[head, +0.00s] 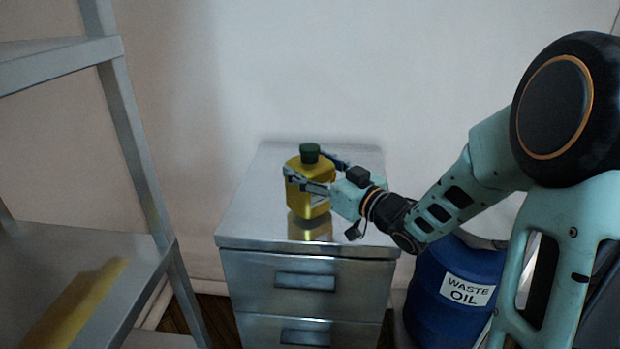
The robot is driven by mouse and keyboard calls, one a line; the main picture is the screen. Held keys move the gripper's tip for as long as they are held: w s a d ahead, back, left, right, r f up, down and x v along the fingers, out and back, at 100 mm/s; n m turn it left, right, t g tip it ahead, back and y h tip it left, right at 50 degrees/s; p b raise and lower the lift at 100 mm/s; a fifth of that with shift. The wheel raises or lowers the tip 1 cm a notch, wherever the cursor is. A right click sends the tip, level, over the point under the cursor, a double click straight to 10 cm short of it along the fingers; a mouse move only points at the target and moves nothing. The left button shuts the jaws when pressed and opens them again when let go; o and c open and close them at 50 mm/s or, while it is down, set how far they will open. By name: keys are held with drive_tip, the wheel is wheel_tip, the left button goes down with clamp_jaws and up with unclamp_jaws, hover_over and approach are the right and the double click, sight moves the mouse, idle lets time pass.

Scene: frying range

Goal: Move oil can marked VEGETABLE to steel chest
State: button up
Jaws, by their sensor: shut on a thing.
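A yellow oil can (312,203) with a dark green cap is upright at the steel chest (262,215), over its shiny top. Its reflection shows in the top just below it; I cannot tell whether its base touches the surface. No marking on the can is readable from here. My gripper (305,179) comes in from the right and is shut on the can, with a finger on each side of its upper body. The near finger hides part of the can's front. The chest has drawers with recessed handles, all shut.
A grey metal shelf rack (140,150) stands at the left, with a yellowish patch on its lower shelf (40,265). A blue drum (435,300) labelled WASTE OIL stands right of the chest. A plain wall is behind. The chest top is clear around the can.

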drive_tip(key=shift+f, duration=0.45)
drive_tip(key=shift+f+b, duration=0.15)
drive_tip(key=shift+b, duration=0.15)
drive_tip(key=o, duration=2)
drive_tip(key=shift+f, duration=0.1)
drive_tip(key=shift+r+p, duration=0.25)
drive_tip(key=shift+p, duration=0.05)
drive_tip(key=v, duration=1.2)
drive_tip(key=shift+f+p, duration=0.1)
drive_tip(key=shift+p, duration=0.2)
drive_tip(key=shift+d, duration=0.1)
